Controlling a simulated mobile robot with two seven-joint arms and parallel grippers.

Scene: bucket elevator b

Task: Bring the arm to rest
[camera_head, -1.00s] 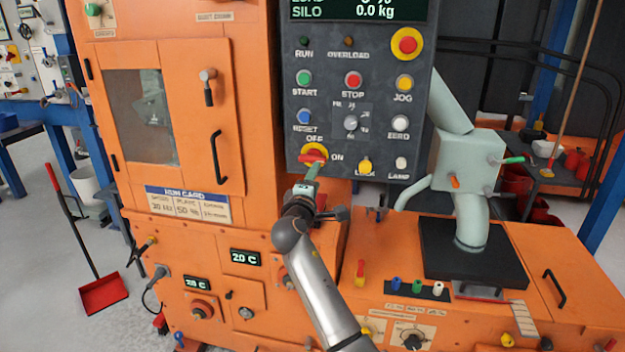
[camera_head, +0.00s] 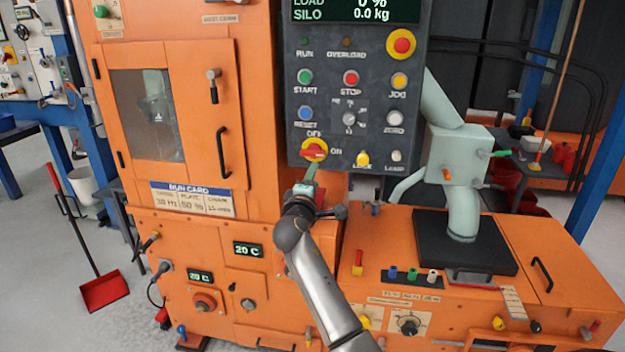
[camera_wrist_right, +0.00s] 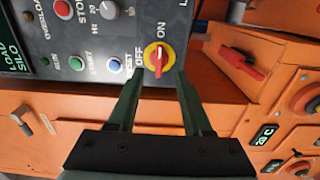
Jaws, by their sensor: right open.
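My right gripper (camera_head: 306,188) is just below the control panel (camera_head: 378,100), near the red and yellow rotary switch (camera_head: 314,150) marked OFF and ON. In the right wrist view my right gripper (camera_wrist_right: 158,88) is open and empty, its two green fingers apart. The switch (camera_wrist_right: 157,58) shows just beyond the fingertips, between them and not touched. Its red handle points up and down in that view, while in the head view it lies roughly level. My right arm (camera_head: 325,290) reaches up from the bottom of the head view. My left gripper is not in view.
The orange machine (camera_head: 190,110) fills the middle, with a door handle (camera_head: 222,152) sticking out. A red lever (camera_wrist_right: 238,62) is right of the fingers in the wrist view. A pale green cast unit (camera_head: 458,155) stands on the right. A red dustpan (camera_head: 104,291) lies on the floor at left.

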